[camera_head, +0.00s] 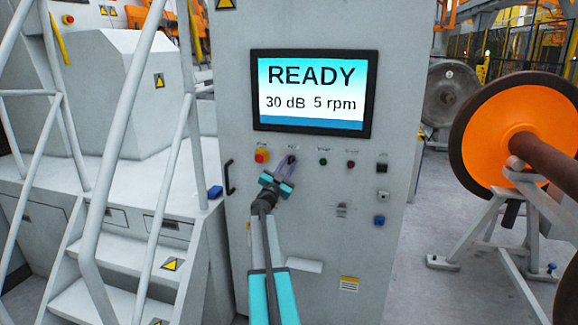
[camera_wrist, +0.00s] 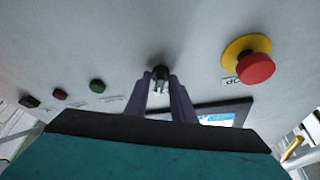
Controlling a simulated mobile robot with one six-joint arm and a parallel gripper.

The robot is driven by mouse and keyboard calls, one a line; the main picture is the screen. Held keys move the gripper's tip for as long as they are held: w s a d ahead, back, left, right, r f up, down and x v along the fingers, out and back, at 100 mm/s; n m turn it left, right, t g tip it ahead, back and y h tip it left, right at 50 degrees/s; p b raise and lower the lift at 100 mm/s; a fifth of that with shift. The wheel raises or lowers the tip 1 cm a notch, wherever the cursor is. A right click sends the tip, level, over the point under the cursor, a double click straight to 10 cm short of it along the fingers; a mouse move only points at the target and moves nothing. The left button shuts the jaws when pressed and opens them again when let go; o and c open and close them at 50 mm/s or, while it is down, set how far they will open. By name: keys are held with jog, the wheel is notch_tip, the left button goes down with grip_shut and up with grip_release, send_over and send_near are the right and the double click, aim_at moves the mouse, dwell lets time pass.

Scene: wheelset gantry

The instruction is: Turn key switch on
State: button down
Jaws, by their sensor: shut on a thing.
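The key switch (camera_wrist: 159,73) is a small dark knob on the grey cabinet front. In the wrist view it sits between the tips of my gripper's two purple fingers (camera_wrist: 160,88), which are shut on it. In the head view my gripper (camera_head: 289,163) reaches up to the panel below the screen, and its fingers cover the key switch there. Which way the key is turned cannot be told. The screen (camera_head: 314,90) is lit and reads READY, 30 dB, 5 rpm.
A red emergency stop (camera_head: 261,156) on a yellow ring is just left of the key switch. A green button (camera_head: 323,161) and a red button (camera_head: 351,164) are to the right. White stairs with rails (camera_head: 120,200) stand left; an orange wheelset (camera_head: 500,125) stands right.

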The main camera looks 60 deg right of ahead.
jog(key=shift+r+m+g, duration=0.1)
jog(key=shift+m+g, duration=0.5)
jog(key=shift+m, duration=0.2)
jog(key=c, duration=1.8)
grip_release()
jog(key=shift+a, duration=0.15)
jog(key=b+v, duration=0.3)
jog(key=v, duration=1)
jog(key=shift+a, duration=0.25)
jog(key=shift+s, duration=0.15)
jog(key=shift+s, duration=0.1)
